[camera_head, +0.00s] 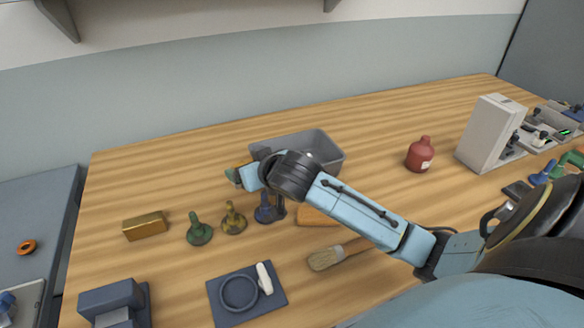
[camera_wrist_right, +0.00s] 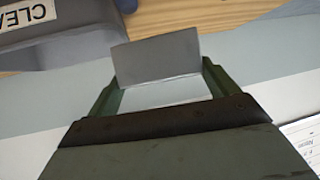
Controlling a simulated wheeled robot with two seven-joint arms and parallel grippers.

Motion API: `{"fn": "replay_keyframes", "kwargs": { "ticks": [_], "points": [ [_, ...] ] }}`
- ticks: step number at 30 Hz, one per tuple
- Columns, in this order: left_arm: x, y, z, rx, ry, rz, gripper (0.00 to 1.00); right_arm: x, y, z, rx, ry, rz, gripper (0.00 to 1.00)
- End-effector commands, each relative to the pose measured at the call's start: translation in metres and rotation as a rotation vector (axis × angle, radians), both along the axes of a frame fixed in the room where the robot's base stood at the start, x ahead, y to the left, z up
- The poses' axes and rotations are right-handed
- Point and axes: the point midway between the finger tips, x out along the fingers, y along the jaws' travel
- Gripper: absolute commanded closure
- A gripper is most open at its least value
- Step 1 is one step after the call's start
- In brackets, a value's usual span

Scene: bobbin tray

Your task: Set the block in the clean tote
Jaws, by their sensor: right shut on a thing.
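A grey block (camera_wrist_right: 157,58) is held between the green fingers of my right gripper (camera_wrist_right: 160,88) in the right wrist view. In the head view my right gripper (camera_head: 237,174) is at the left of the grey tote (camera_head: 336,158), above the table, and the block is not clearly visible there. The arm covers part of the tote's front. In the wrist view a dark grey tote wall (camera_wrist_right: 75,35) at the upper left carries a label (camera_wrist_right: 25,12) reading "CLEA", cut off by the frame. The block is apart from it. My left gripper is not in view.
A gold block (camera_head: 146,226), green (camera_head: 199,232) and brass (camera_head: 233,219) stamp-like pieces, a brush (camera_head: 326,259) and a dark blue mat (camera_head: 218,307) are on the wooden table. A red bottle (camera_head: 420,156) stands right of the tote. The back left table is clear.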

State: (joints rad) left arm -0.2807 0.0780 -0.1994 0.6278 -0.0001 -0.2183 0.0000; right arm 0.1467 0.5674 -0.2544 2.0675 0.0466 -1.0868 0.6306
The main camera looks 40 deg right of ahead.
Motion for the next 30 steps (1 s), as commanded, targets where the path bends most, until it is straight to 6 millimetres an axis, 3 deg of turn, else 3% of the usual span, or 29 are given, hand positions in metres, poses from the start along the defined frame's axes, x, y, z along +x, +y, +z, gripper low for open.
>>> {"fn": "replay_keyframes", "kwargs": {
  "ticks": [1, 6, 9, 12, 15, 19, 24, 30],
  "points": [
    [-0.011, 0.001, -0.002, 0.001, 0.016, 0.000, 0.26, 0.017, -0.028, 0.001, -0.002, -0.006, -0.034, 0.55],
    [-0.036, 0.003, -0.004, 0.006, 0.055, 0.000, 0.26, 0.053, -0.110, 0.004, 0.000, -0.007, -0.122, 0.55],
    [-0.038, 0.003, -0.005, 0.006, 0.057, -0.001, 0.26, 0.064, -0.147, 0.007, 0.001, -0.008, -0.164, 0.55],
    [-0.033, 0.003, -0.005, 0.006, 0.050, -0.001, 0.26, 0.068, -0.171, 0.009, 0.000, -0.007, -0.191, 0.55],
    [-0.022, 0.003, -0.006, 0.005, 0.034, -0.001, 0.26, 0.071, -0.182, 0.004, -0.002, -0.005, -0.204, 0.55],
    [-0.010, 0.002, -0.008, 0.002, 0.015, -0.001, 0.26, 0.070, -0.184, -0.019, 0.000, -0.001, -0.206, 0.55],
    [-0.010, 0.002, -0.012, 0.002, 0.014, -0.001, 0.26, 0.070, -0.184, -0.046, -0.001, -0.003, -0.206, 0.55],
    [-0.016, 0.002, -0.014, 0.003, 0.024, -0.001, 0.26, 0.071, -0.183, -0.060, -0.002, -0.005, -0.206, 0.55]
  ]
}}
